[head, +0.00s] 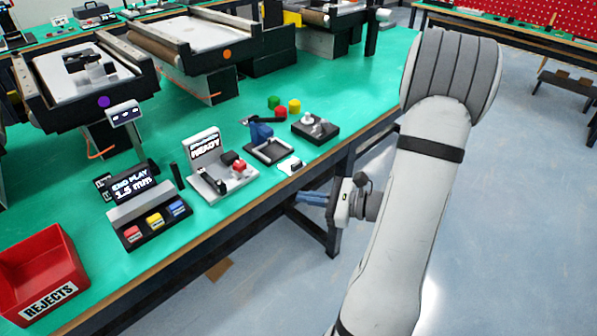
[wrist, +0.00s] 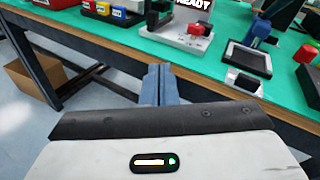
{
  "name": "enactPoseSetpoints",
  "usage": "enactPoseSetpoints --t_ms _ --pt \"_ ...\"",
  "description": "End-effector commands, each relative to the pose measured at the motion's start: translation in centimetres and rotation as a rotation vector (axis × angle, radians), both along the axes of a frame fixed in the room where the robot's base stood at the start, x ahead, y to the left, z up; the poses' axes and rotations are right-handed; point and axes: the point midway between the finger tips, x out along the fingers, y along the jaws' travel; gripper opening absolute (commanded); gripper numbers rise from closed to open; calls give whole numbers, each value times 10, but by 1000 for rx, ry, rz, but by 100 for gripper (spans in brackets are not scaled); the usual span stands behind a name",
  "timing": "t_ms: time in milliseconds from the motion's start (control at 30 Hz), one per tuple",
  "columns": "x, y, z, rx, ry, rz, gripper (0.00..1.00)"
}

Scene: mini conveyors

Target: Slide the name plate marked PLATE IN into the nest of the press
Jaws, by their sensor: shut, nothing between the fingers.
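A small white and black piece (head: 290,165), perhaps the name plate, lies at the front edge of the green table; it also shows in the wrist view (wrist: 243,81). Its marking is too small to read. Just behind it stands a black-framed device with a light grey bed (head: 269,151) and a blue upper part (head: 261,132), perhaps the press and its nest; it also shows in the wrist view (wrist: 248,60). My gripper (head: 299,198) is in front of the table edge, apart from the piece. Its blue fingers (wrist: 158,70) are together and empty.
Left of the device are a base with a READY screen (head: 204,145) and a red knob, a button box (head: 152,220) and a red REJECTS bin (head: 42,262). A black base with a grey knob (head: 316,128) stands to the right. Conveyors (head: 205,37) fill the back.

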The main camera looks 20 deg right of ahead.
Motion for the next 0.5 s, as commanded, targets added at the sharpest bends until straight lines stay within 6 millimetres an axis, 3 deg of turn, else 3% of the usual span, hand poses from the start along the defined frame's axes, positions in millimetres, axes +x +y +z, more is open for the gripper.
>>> enactPoseSetpoints --t_ms 33,100,200,333,500 --pt "3 -26 -17 70 7 -116 0" --pt "6 -56 -30 140 4 -248 0" --pt "5 -87 -44 207 -3 -383 0" --pt "4 -107 -53 245 -9 -469 0" --pt "17 -105 -53 249 -11 -481 0"
